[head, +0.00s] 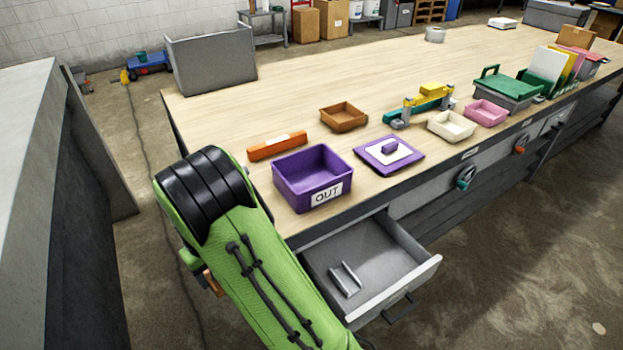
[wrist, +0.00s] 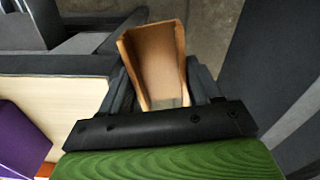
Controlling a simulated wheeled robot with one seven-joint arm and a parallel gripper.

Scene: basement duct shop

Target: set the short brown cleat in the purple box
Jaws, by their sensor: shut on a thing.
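The short brown cleat (wrist: 155,62) is a U-shaped channel in the wrist view. My gripper (wrist: 163,88) is shut on it, one dark finger on each side. In the head view a small brown part of the cleat (head: 213,284) shows at the left of my green arm, off the bench's edge; the arm hides the rest and my gripper. The purple box (head: 284,182), labelled OUT, stands open and empty on the bench's near edge, right of my arm. Its purple colour also shows at the left of the wrist view (wrist: 20,140).
A purple lid (head: 412,168) lies right of the box, an orange bar (head: 277,146) behind it, a brown tray (head: 343,117) farther back. Below, an open drawer (head: 385,245) holds a grey cleat (head: 345,279). A grey cabinet (head: 100,150) stands at left.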

